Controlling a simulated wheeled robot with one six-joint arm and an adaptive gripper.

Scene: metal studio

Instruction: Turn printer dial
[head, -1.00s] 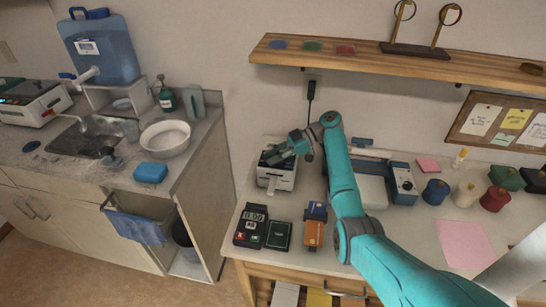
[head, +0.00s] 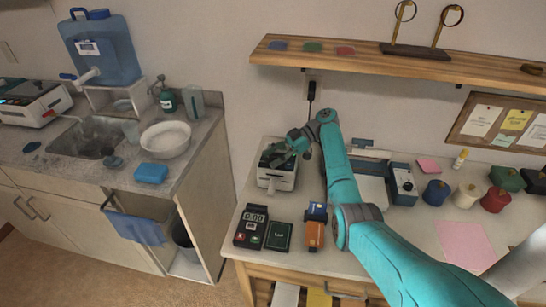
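The small white printer (head: 283,183) with a dark top stands at the back left of the worktable. A pale strip of paper shows at its front. My teal arm reaches over the table from the lower right. My gripper (head: 280,154) is at the printer's dark top and covers part of it. The printer's dial cannot be made out and may be hidden behind the gripper. The gripper is too small here to tell whether its fingers are open, shut, or touching the printer.
A card terminal (head: 251,226), dark green box (head: 279,236) and orange device (head: 314,235) lie in front of the printer. A grey-blue box with a knob (head: 403,184) and coloured spools (head: 436,191) stand right of my arm. A wooden shelf (head: 400,64) hangs above.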

